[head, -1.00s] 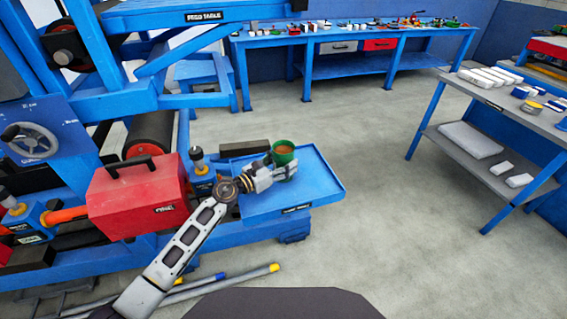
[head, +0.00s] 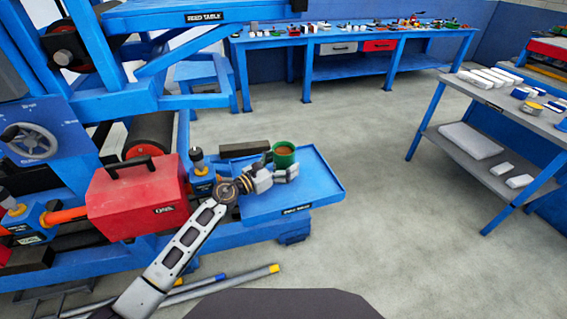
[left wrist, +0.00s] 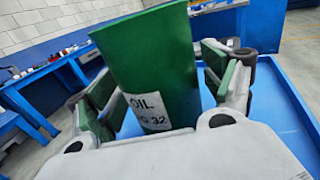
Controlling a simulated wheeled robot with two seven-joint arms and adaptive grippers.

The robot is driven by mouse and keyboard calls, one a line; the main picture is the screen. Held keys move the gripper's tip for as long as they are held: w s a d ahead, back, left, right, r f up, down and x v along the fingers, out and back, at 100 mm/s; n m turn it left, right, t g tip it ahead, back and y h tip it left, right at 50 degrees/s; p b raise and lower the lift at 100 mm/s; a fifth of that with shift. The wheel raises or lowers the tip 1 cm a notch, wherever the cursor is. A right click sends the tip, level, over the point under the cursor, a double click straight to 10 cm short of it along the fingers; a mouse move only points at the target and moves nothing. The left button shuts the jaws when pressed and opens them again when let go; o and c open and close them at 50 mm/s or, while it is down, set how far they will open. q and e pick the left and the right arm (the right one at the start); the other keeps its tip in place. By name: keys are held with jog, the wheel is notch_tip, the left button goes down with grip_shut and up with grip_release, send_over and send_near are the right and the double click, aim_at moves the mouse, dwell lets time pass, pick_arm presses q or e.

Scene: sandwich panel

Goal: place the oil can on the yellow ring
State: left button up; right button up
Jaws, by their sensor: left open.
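The oil can (head: 284,155) is a green cylinder with an open-looking brown top. It stands on the blue tray (head: 322,183) at the machine's side. In the left wrist view the can (left wrist: 155,60) fills the middle and shows a white label reading OIL and 32. My left gripper (head: 280,170) is at the can, partly in front of its lower side. In the left wrist view its open fingers (left wrist: 162,85) stand on either side of the can. Contact cannot be told. I cannot make out a yellow ring for certain. My right gripper is not in view.
A red toolbox (head: 138,198) and blue machine parts stand left of the tray. A dark block (head: 245,149) lies at the tray's back edge. A grey shelf (head: 455,110) stands at right, a blue workbench (head: 350,37) at the back. The floor between is clear.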

aim_at(276, 167)
pick_arm(q)
jog(key=shift+r, duration=0.15)
jog(key=shift+s+a, duration=0.3)
jog(key=shift+a, duration=0.1)
jog(key=v, duration=0.5)
jog(key=shift+s+a, duration=0.2)
jog(key=shift+a, duration=0.05)
jog(key=v, duration=0.4)
jog(key=shift+a+b, duration=0.1)
jog(key=shift+b, duration=0.2)
jog(key=shift+s+a, duration=0.4)
jog(key=shift+s, duration=0.05)
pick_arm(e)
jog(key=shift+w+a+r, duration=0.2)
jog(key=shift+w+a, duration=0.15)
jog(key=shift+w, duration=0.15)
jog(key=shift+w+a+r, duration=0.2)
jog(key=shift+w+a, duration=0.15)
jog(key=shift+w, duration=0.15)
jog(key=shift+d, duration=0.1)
